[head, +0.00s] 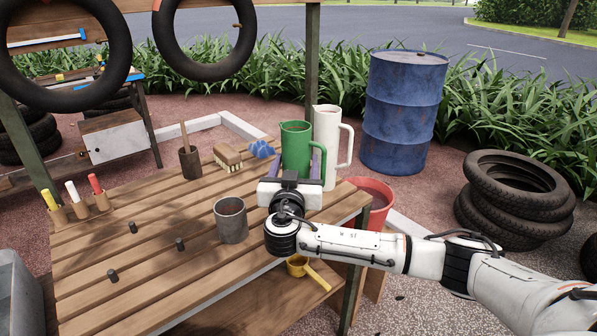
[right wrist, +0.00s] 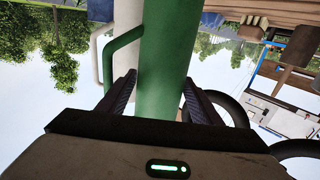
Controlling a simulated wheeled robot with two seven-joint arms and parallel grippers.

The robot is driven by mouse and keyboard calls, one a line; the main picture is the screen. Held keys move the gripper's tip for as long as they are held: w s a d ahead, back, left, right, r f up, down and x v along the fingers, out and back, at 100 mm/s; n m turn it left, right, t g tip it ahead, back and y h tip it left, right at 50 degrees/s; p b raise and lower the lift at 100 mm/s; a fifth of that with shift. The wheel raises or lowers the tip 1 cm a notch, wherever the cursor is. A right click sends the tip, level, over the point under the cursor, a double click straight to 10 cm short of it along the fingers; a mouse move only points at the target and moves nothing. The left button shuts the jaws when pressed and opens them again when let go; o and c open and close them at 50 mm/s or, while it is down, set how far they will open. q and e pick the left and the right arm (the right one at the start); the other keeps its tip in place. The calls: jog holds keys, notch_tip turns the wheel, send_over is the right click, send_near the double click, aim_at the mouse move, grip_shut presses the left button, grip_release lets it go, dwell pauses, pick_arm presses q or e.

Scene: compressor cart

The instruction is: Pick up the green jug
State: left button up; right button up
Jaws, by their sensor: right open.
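The green jug (head: 296,146) stands upright at the back right of the slatted wooden table (head: 150,240), with its handle to the right. My right gripper (head: 290,172) is at the jug's near side, low on its body. In the right wrist view the green jug (right wrist: 162,70) rises between the two open fingers (right wrist: 160,95), with its handle on the left. The fingers are on either side of the jug; I cannot tell whether they touch it. The jug's base is hidden behind my gripper. My left gripper is not in view.
A white jug (head: 329,140) stands close behind and right of the green one. A blue object (head: 262,149), a brush (head: 228,158) and a brown cup (head: 190,162) are to the left. A grey cup (head: 231,220) stands in front. A red bucket (head: 372,200) is beyond the table's right edge.

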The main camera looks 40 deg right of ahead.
jog(key=shift+w+d, duration=0.15)
jog(key=c, duration=1)
jog(key=shift+r, duration=0.1)
jog(key=shift+c, duration=1.1)
jog(key=shift+r, duration=0.1)
